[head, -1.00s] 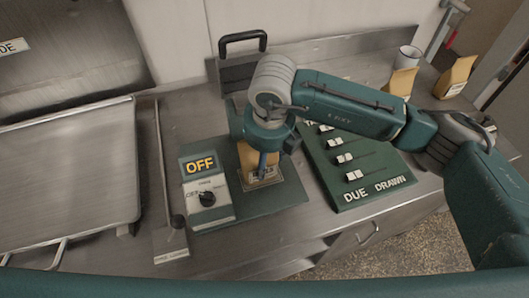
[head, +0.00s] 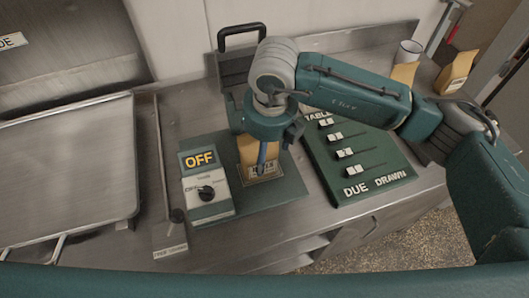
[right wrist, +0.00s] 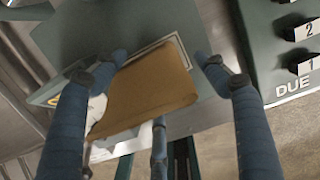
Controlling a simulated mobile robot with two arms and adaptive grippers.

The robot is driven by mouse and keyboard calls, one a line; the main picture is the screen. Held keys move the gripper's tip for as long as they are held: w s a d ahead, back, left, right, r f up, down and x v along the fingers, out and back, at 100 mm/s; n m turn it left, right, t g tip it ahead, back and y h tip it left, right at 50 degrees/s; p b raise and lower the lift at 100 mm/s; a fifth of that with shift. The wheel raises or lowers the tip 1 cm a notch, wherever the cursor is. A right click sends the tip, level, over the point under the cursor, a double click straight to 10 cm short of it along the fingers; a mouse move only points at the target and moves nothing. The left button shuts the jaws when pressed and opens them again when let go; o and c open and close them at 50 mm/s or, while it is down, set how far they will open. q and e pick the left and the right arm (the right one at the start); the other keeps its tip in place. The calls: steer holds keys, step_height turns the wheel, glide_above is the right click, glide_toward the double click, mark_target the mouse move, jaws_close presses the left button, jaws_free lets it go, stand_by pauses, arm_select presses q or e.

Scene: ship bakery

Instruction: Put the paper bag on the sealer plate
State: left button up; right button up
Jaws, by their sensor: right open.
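The brown paper bag (head: 246,152) stands on the green sealer plate (head: 285,188), with its label partly showing behind a blue finger. The right wrist view shows the bag (right wrist: 152,88) and part of a white outline on the plate (right wrist: 90,30). My right gripper (head: 262,160) is over the plate, its fingers open around the bag. In the right wrist view gaps show between the bag and the right finger; contact at the left finger is hard to tell. The bag's base is partly hidden. My left gripper is out of view.
The sealer's control box (head: 206,188) reads OFF, left of the plate. A green board (head: 350,160) with tags lies to the right. Two more bags (head: 457,72) and a white mug (head: 408,51) stand at the back right. A metal tray (head: 65,170) is at left.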

steer(key=r+b, duration=0.1)
steer(key=r, duration=0.2)
steer(key=s+r+b, duration=0.1)
steer(key=r, duration=0.5)
steer(key=shift+s+d+r+b, duration=0.2)
steer(key=shift+d+r+b, duration=0.1)
steer(key=shift+r+b, duration=0.1)
